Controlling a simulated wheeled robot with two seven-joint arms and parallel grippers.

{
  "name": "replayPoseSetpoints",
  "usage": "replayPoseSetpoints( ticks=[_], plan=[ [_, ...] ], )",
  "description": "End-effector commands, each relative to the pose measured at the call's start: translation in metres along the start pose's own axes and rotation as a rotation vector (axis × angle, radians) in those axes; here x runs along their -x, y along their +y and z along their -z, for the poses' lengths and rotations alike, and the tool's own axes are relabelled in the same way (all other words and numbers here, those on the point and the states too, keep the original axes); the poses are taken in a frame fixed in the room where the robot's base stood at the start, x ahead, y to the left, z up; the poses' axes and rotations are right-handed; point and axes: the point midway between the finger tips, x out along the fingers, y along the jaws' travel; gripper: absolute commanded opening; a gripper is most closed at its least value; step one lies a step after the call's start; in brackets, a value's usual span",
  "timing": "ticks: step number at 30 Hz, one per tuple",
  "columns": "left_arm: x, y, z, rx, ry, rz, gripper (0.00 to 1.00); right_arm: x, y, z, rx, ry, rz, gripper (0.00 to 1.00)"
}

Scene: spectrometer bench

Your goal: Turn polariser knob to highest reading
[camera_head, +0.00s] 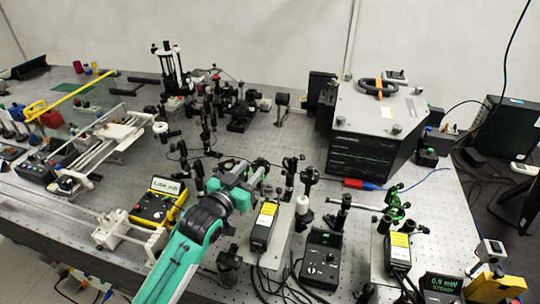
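My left gripper (240,179) reaches in from the lower left on its teal arm. Its fingers are small in the picture and lie among dark optical mounts (290,172) in the middle of the bench. I cannot tell whether the fingers are open or shut, or whether they touch anything. The polariser knob cannot be told apart from the mounts around the fingertips. A dark meter display (443,285) at the lower right shows green text that reads 0.9 mW and STEADY. My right gripper is not in view.
A yellow multimeter (160,201) stands left of my arm. Black boxes with yellow labels (264,226) and a black controller (321,258) with cables stand to its right. A large dark-sided box (370,140) stands behind. Green-lit optics (395,207) stand at right. Bare perforated bench (265,137) shows between.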

Motion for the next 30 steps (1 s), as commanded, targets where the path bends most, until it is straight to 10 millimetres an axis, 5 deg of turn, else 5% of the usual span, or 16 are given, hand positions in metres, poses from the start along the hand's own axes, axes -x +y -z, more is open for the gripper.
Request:
replayPoseSetpoints(
  ticks=[7,21,30],
  plan=[
    [-0.012,0.0,0.001,-0.001,0.01,-0.003,0.39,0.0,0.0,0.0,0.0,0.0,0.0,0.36],
    [-0.071,0.001,0.0,-0.002,0.008,-0.003,0.39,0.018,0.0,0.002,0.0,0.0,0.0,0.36],
    [-0.077,0.001,-0.001,-0.002,0.009,-0.003,0.39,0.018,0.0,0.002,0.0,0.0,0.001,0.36]
  ],
)
